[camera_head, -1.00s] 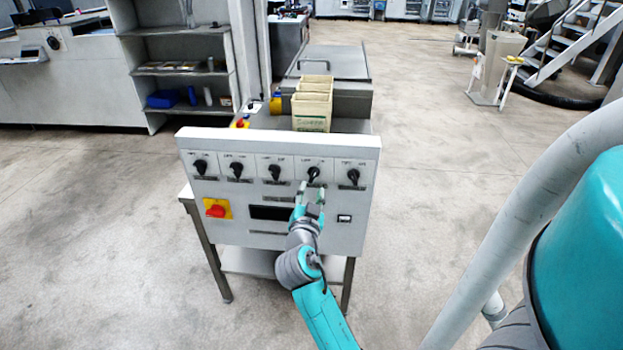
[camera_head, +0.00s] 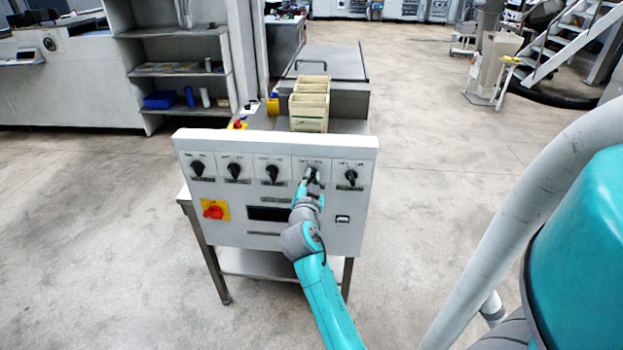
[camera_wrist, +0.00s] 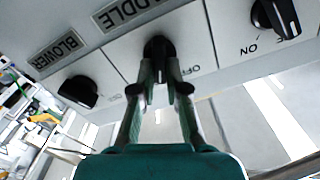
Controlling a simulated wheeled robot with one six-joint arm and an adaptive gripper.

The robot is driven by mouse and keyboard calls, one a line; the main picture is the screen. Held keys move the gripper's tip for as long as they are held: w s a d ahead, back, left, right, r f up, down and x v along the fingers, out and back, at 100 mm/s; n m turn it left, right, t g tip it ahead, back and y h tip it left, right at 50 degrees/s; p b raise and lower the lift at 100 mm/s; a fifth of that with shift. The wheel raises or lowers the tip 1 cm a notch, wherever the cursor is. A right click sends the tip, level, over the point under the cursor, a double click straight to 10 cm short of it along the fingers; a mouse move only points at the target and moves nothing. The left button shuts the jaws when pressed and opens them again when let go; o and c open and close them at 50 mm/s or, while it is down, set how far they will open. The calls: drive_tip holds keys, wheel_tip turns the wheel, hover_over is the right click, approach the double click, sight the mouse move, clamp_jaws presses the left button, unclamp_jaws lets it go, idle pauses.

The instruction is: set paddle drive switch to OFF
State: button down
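The control panel (camera_head: 275,220) of the roller sheeter carries a row of black rotary switches. My gripper (camera_head: 313,180) is at the fourth switch from the left, which it partly covers in the head view. In the wrist view, the label above this switch's black knob (camera_wrist: 158,47) is cut off and ends in "DLE"; "OFF" is printed to the knob's right. My gripper's fingertips (camera_wrist: 161,75) lie on either side of the knob's handle. Whether they press on it cannot be told.
The blower switch (camera_wrist: 78,91) is left of the knob in the wrist view, and another switch (camera_wrist: 276,17) is at upper right. A red knob on a yellow plate (camera_head: 214,209) is lower left on the panel. Cream bins (camera_head: 309,105) stand behind the panel.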

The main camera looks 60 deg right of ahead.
idle(0.4)
drive_tip(key=n, duration=0.8)
drive_tip(key=shift+w+a+n, duration=0.15)
drive_tip(key=shift+w+n, duration=0.2)
drive_tip(key=shift+n, duration=0.05)
idle(0.3)
drive_tip(key=c, duration=1.2)
unclamp_jaws()
drive_tip(key=v, duration=1.2)
drive_tip(key=shift+f, duration=0.1)
